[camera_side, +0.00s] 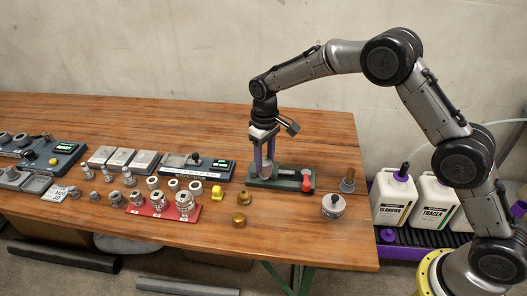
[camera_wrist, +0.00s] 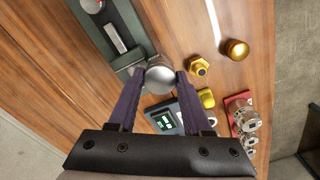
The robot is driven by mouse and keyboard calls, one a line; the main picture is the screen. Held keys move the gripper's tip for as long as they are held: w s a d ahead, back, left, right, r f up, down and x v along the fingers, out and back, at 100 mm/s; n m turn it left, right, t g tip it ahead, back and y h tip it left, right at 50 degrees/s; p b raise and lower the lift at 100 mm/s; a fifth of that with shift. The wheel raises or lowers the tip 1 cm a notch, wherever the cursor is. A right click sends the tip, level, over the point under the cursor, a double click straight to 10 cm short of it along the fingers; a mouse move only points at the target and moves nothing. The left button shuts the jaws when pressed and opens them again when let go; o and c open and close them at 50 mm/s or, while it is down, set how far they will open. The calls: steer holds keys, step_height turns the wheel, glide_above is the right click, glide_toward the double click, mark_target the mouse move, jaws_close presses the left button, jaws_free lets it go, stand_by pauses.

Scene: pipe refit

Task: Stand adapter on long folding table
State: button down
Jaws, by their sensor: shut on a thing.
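My gripper (camera_side: 265,168) points down over the green base (camera_side: 290,184) near the right part of the long wooden folding table (camera_side: 325,150). Its two purple fingers are closed on a silver, smooth round part, which also shows between the fingertips (camera_wrist: 160,80) in the wrist view as a silver round part (camera_wrist: 160,73). I cannot tell for sure that this part is the adapter. It is at the left end of the green base; whether it touches the base is unclear. The fingers hide much of it in the side view.
A red-topped piece (camera_side: 307,182) stands on the green base. Brass fittings (camera_side: 239,219), a yellow fitting (camera_side: 217,192), a red rack (camera_side: 168,208) and a grey lidded pot (camera_side: 333,206) stand around it. White jugs (camera_side: 393,197) are beyond the table's right edge. Bare wood lies front right.

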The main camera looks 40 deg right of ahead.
steer(key=shift+s+a+f, duration=0.4)
steer(key=shift+s+f, duration=0.3)
steer(key=shift+s, duration=0.25)
steer(key=shift+s+a+f, duration=0.35)
steer(key=shift+s+f, duration=0.35)
steer(key=shift+s, duration=0.25)
steer(key=shift+s+a+f, duration=0.4)
steer(key=shift+s+f, duration=0.3)
steer(key=shift+s, duration=0.25)
steer(key=shift+f, duration=0.65)
stand_by(0.5)
steer(key=shift+c, duration=0.5)
jaws_free()
step_height(320, 180, up, 7)
stand_by(0.9)
